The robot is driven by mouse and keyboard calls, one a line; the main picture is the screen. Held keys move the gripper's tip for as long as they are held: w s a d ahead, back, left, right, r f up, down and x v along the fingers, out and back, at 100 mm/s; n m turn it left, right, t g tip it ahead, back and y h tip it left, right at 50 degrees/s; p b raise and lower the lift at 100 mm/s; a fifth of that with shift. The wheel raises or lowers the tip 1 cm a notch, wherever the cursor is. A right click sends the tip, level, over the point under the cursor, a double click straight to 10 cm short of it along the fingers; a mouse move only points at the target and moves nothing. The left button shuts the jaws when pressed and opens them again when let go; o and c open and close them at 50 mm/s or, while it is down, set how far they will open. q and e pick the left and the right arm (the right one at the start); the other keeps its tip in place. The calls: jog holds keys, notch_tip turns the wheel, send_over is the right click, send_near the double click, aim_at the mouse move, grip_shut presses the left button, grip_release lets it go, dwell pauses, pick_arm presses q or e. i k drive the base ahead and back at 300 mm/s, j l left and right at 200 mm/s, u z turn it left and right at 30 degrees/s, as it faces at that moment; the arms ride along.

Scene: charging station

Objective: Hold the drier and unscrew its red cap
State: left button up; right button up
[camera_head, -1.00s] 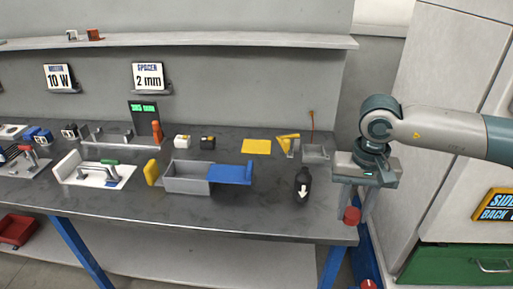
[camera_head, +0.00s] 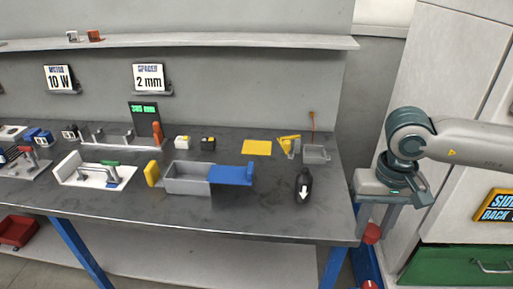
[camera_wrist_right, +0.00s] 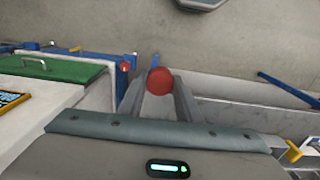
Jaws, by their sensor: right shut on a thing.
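The drier (camera_head: 303,187), a small black bottle-shaped body with a white down arrow, stands upright near the bench's right front edge. No red shows on it. The red cap (camera_head: 371,233) is off to its right, past the bench edge, at the tips of my right gripper (camera_head: 374,222). In the right wrist view, the red cap (camera_wrist_right: 159,81) sits between the two grey fingers of my right gripper (camera_wrist_right: 160,88), which is shut on it. My left gripper is not in the pictures.
The grey bench (camera_head: 270,215) has free room left of the drier. A grey bin (camera_head: 187,178) with a blue part (camera_head: 231,174) stands there. A small grey tray (camera_head: 315,154) lies behind the drier. A green drawer (camera_head: 470,270) is at the lower right.

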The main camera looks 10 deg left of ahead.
aim_at(304, 180)
jog(key=i+j, duration=0.45)
jog(key=j, duration=0.2)
jog(key=i+j, duration=0.45)
jog(key=j, duration=0.2)
jog(key=i+j+u, duration=0.1)
jog(key=i+j, duration=0.4)
jog(key=j, duration=0.15)
